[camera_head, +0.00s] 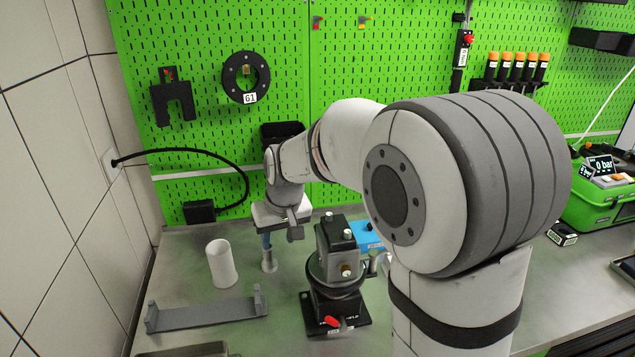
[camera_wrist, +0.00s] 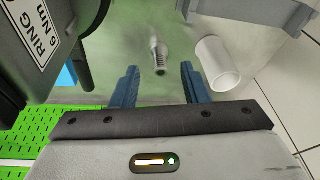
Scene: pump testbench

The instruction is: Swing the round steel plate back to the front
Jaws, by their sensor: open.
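My gripper (camera_head: 280,237) points down behind and left of the dark pump unit (camera_head: 335,256) in the head view. In the wrist view its two blue fingers (camera_wrist: 160,82) stand apart with nothing between the tips. The pump unit's dark body (camera_wrist: 45,45) fills the upper left there, with a label reading "RING 6 Nm". I cannot clearly make out a round steel plate. A small piece of bright metal (camera_head: 374,263) shows at the unit's right side, partly hidden by my arm. A steel fitting (camera_head: 269,261) stands on the bench near my gripper; the wrist view shows it (camera_wrist: 159,57) beyond the fingertips.
A white cylinder (camera_head: 221,263) stands left of the fitting, with a grey bracket (camera_head: 206,314) in front. A blue box (camera_head: 366,236) sits behind the pump unit. The green pegboard (camera_head: 215,40) closes off the back. A black cable (camera_head: 225,160) loops at the left.

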